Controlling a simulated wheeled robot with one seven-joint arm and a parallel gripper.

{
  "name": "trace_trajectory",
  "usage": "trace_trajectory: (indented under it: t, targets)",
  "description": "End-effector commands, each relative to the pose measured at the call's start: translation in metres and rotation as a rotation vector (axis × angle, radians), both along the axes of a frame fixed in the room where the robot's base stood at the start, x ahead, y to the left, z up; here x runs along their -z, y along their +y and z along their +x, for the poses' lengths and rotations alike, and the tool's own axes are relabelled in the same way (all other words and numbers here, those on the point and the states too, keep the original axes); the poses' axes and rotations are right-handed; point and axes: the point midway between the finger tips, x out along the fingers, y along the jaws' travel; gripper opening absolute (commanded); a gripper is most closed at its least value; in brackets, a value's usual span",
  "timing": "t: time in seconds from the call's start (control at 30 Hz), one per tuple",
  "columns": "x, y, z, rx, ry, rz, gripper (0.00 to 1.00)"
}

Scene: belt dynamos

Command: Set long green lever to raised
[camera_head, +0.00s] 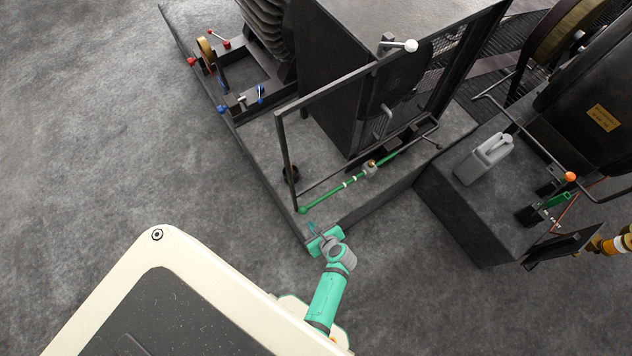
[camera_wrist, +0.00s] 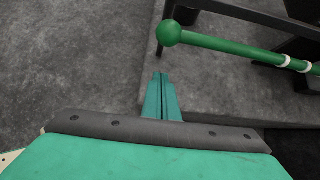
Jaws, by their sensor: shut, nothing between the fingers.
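The long green lever (camera_head: 345,184) is a thin green rod with white bands and a round green knob at its lower left end. It runs from a brass and grey pivot up and to the right, low along the front of the dark machine. In the wrist view the lever (camera_wrist: 235,45) crosses the upper right, with its knob at the left end. My gripper (camera_head: 312,227) is just below the knob in the head view, apart from it. In the wrist view my gripper (camera_wrist: 161,78) has its fingers together, empty, pointing toward the knob with a gap.
A dark frame (camera_head: 284,155) stands around the lever. A white-knobbed handle (camera_head: 410,46) sits higher up. A grey canister (camera_head: 484,158) rests on the right block, near a short green lever (camera_head: 553,201) and an orange knob (camera_head: 570,177). The floor at left is clear.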

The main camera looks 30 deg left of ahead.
Motion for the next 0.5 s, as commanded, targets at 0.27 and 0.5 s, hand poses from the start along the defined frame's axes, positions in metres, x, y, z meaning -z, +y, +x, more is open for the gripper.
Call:
trace_trajectory:
  t: [0.27,0.5]
  targets:
    - [-0.003,0.017,0.007,-0.003,-0.003,0.000,0.00]
    - [-0.021,0.025,0.010,-0.001,-0.002,0.000,0.00]
